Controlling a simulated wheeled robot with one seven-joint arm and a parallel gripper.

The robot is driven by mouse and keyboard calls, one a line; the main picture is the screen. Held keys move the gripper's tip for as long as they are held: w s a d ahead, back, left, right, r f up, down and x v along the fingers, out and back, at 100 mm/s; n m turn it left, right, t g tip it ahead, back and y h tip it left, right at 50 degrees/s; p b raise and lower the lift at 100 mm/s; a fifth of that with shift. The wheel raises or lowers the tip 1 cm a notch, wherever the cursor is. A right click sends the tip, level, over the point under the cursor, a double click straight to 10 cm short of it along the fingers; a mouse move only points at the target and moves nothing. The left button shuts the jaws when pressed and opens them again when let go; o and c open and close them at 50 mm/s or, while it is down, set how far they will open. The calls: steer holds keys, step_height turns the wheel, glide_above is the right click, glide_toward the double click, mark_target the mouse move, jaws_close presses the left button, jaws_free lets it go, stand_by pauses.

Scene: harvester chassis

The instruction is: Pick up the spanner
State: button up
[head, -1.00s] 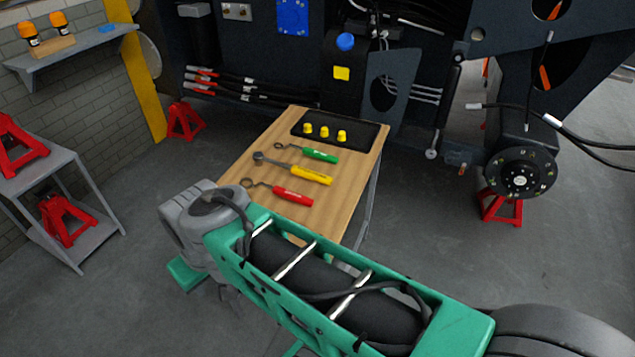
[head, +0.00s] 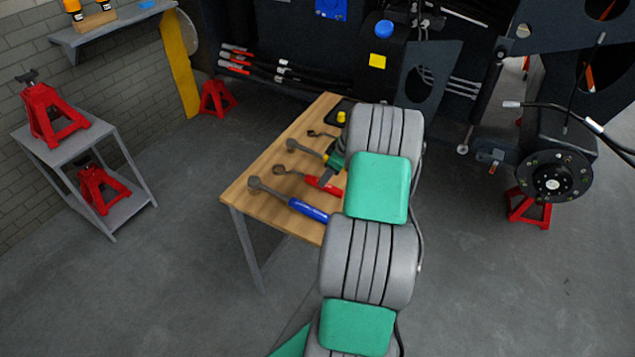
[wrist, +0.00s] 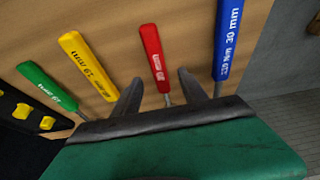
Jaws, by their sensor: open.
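Several long-handled tools lie on the wooden table (head: 262,170). The red-handled one (head: 325,184) has a ring end; in the wrist view its red handle (wrist: 151,52) points between the two fingers of my gripper (wrist: 158,95). My gripper is open and over the table, with nothing clearly held. The blue-handled tool (head: 308,211) lies nearest the front edge; its handle, marked 30 mm (wrist: 228,40), is right of the fingers in the wrist view. The yellow handle (wrist: 86,64) and green handle (wrist: 46,86) lie to the left. My arm hides part of the tools in the head view.
A dark tray with yellow pieces (wrist: 47,122) is at the table's far end. The dark chassis (head: 290,45) stands behind the table. A grey shelf unit (head: 135,205) with red jack stands (head: 52,112) is at left. Floor between shelf and table is clear.

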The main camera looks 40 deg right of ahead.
mark_target(307, 180)
steer(key=p+x, duration=0.1)
steer(key=x, duration=0.4)
steer(key=shift+d+p, duration=0.1)
steer(key=shift+p, duration=0.3)
steer(key=shift+f, duration=0.15)
steer(key=shift+f+b, duration=0.15)
steer(key=shift+b, duration=0.15)
jaws_close()
stand_by(0.8)
